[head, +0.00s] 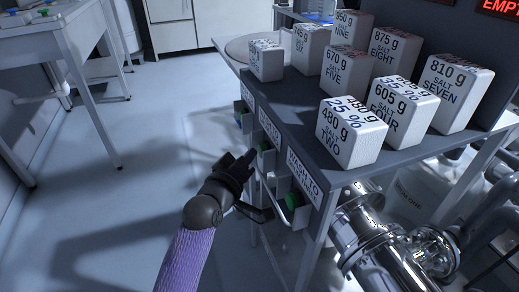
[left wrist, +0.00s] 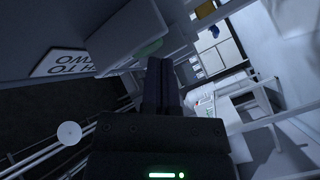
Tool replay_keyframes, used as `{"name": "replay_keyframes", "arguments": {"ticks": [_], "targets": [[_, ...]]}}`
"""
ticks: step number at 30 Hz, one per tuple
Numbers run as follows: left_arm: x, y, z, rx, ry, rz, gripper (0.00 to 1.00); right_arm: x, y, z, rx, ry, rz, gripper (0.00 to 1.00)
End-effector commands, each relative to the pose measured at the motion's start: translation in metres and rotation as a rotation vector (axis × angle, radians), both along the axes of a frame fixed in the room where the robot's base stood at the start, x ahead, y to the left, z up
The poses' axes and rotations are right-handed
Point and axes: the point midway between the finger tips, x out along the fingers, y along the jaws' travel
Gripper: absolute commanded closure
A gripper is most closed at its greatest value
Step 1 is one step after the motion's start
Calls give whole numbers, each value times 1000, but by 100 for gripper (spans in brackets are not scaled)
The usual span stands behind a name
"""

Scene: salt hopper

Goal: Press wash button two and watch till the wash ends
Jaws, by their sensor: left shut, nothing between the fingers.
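My left gripper (head: 247,158) is shut and empty, in front of the hopper stand's left side. A label reading "WASH TO" (head: 304,180) is on the stand's front corner, its lower line hard to read. A green button (head: 293,200) sits in a grey housing below it, to the right of my gripper and apart from it. Another green button (head: 265,146) is close to my fingertips; contact cannot be told. My right gripper is not in view.
Several white salt blocks with weights stand on the dark top, such as SALT TWO (head: 350,133). A red "EMPTY" sign (head: 500,7) shows at top right. Shiny pipes (head: 385,245) fill the lower right. Open floor (head: 110,220) lies left; a white table (head: 50,32) stands beyond.

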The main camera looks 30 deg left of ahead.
Motion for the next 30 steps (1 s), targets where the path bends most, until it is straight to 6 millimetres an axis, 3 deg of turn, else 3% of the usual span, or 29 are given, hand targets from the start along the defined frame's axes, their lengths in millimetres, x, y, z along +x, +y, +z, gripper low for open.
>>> {"name": "replay_keyframes", "arguments": {"ticks": [30], "targets": [[6, -5, -1, 1, 1, -1, 100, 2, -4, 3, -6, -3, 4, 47]]}}
